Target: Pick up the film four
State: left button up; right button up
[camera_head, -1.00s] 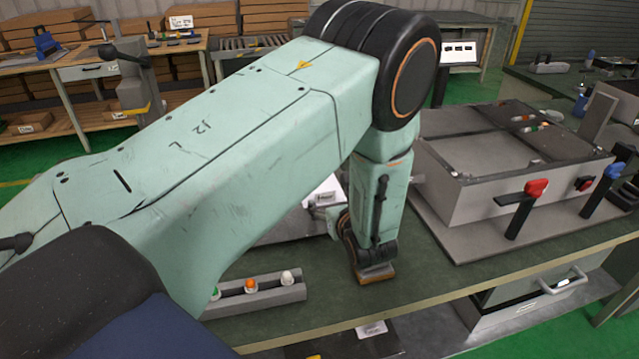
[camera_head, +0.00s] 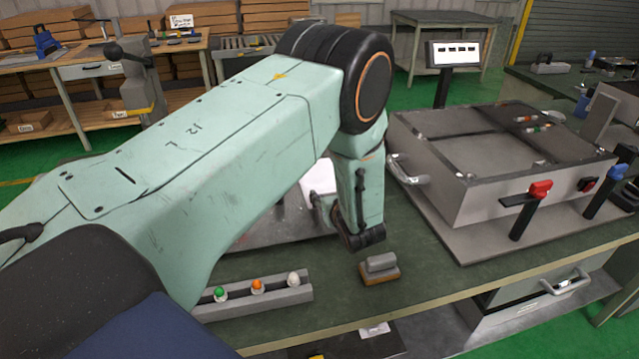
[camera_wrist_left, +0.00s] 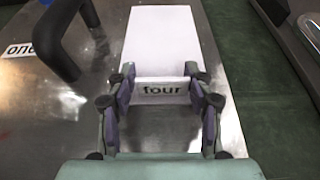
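Film four is a white sheet with a tab labelled "four" (camera_wrist_left: 162,92). In the left wrist view it lies on a shiny metal plate, with its flat part (camera_wrist_left: 170,38) reaching away from me. My left gripper (camera_wrist_left: 160,72) has its two fingers apart, one on each side of the tab. I cannot tell whether they touch it. In the head view a white sheet (camera_head: 320,178) shows partly behind my left forearm, whose lower end hides the fingers. My right gripper is not in view.
A black handle (camera_wrist_left: 62,42) stands on the plate near a label "one" (camera_wrist_left: 20,49). A grey block on an orange base (camera_head: 380,268) and a holder with green, orange and white buttons (camera_head: 257,300) are in front. A large grey box (camera_head: 480,195) stands right.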

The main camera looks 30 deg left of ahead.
pick_arm(q)
jog(key=shift+d, duration=0.25)
jog(key=c, duration=0.4)
jog(key=shift+c, duration=0.2)
jog(key=shift+a, duration=0.15)
